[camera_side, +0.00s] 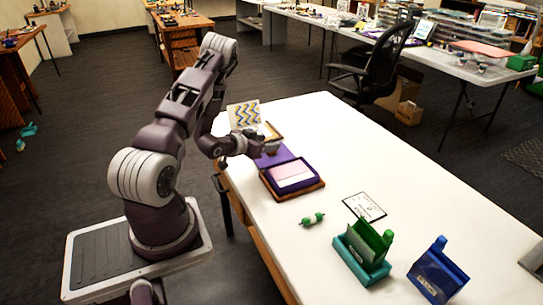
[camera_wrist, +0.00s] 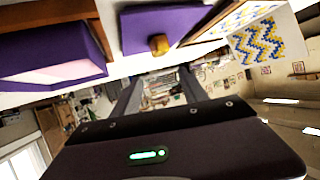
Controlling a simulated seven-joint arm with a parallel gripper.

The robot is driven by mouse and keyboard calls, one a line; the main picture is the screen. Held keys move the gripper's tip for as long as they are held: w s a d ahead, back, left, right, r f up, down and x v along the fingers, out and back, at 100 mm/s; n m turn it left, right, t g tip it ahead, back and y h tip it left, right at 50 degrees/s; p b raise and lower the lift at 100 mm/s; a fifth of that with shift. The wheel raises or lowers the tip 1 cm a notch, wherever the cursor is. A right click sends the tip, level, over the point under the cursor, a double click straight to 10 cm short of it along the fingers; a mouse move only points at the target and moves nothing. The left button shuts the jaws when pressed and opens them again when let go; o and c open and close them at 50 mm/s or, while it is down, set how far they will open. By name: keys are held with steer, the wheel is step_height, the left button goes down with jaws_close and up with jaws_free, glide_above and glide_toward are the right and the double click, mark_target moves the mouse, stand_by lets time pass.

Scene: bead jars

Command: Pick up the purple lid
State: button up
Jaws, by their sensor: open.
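The purple lid (camera_wrist: 160,25) shows in the wrist view as a flat purple panel with a small wooden knob (camera_wrist: 158,45) at its lower edge. In the side view the purple lid (camera_side: 272,157) appears just behind a purple box (camera_side: 292,176) with a pale pink top, set on a brown wooden base. The box also shows at the left of the wrist view (camera_wrist: 45,62). My gripper (camera_wrist: 160,72) is open and empty, with the knob a little beyond its two fingers. In the side view my gripper (camera_side: 262,146) is beside the lid; its fingertips are hard to make out.
A card with a yellow and blue zigzag (camera_side: 243,115) stands close behind my gripper. A green beaded roll (camera_side: 312,219), a white card (camera_side: 364,206), a green holder (camera_side: 365,248) and a blue holder (camera_side: 437,272) are nearer the front. The white table's (camera_side: 410,185) right side is mostly clear.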

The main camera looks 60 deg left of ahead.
mark_target(260, 163)
steer(key=s+f, duration=0.2)
steer(key=f, duration=0.1)
steer(key=shift+s+d+t, duration=0.2)
steer(key=shift+s+t, duration=0.1)
steer(key=shift+t, duration=0.1)
steer(key=shift+n, duration=0.3)
steer(key=x, duration=0.7)
steer(key=shift+a+r, duration=0.25)
steer(key=shift+a, duration=0.05)
jaws_close()
